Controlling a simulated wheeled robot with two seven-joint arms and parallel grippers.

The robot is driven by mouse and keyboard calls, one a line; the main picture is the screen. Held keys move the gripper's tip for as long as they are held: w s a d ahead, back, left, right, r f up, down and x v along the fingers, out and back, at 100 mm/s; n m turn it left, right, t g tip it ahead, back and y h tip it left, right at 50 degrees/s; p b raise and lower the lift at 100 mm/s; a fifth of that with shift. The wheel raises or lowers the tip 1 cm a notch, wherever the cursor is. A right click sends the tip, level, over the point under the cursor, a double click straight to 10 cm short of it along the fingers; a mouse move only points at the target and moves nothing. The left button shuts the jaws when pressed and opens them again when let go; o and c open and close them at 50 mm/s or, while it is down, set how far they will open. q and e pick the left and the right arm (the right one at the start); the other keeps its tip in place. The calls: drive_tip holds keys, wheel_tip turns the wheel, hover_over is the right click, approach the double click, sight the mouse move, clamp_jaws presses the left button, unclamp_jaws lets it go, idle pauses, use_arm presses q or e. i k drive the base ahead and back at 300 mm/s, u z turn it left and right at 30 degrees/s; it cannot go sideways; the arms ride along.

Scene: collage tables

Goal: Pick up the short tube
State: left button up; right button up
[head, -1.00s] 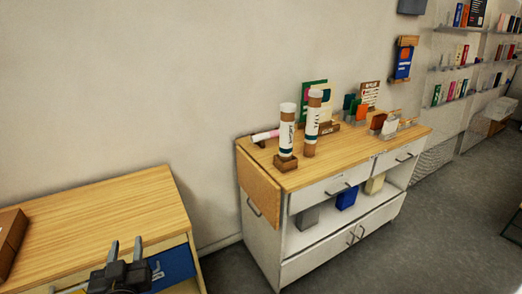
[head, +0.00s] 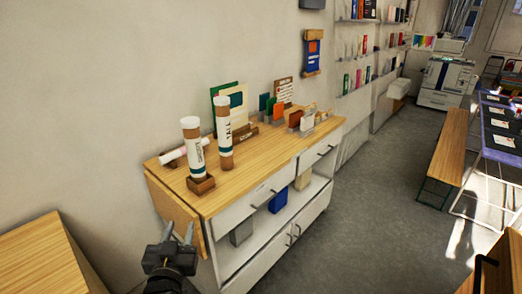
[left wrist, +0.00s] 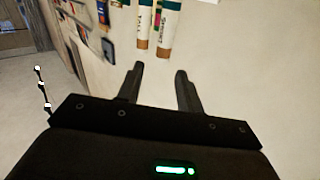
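The short tube (head: 194,152), white with a brown lower part and a dark label band, stands upright in a small wooden block (head: 201,185) near the cabinet's left end. A taller tube (head: 224,140) marked TALL stands just right of it. My left gripper (head: 178,235) is open and empty, low in front of the cabinet's left end and apart from both tubes. In the left wrist view my open fingers (left wrist: 160,72) point toward the short tube (left wrist: 169,28) and the tall tube (left wrist: 144,25), which appear upside down. My right gripper is not in view.
The wood-topped cabinet (head: 270,166) also holds a pinkish-white roll (head: 175,155) lying behind the tubes, and cards in holders (head: 296,118). Another wooden table (head: 42,262) is at lower left. A bench (head: 443,150) stands at right. The floor (head: 370,190) between is clear.

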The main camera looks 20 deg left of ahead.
sight(191, 137)
drive_tip(key=z, duration=0.5)
drive_tip(key=i, duration=1.4)
drive_tip(key=u, duration=1.15)
drive_tip(key=i, duration=0.45)
drive_tip(key=u, duration=0.4)
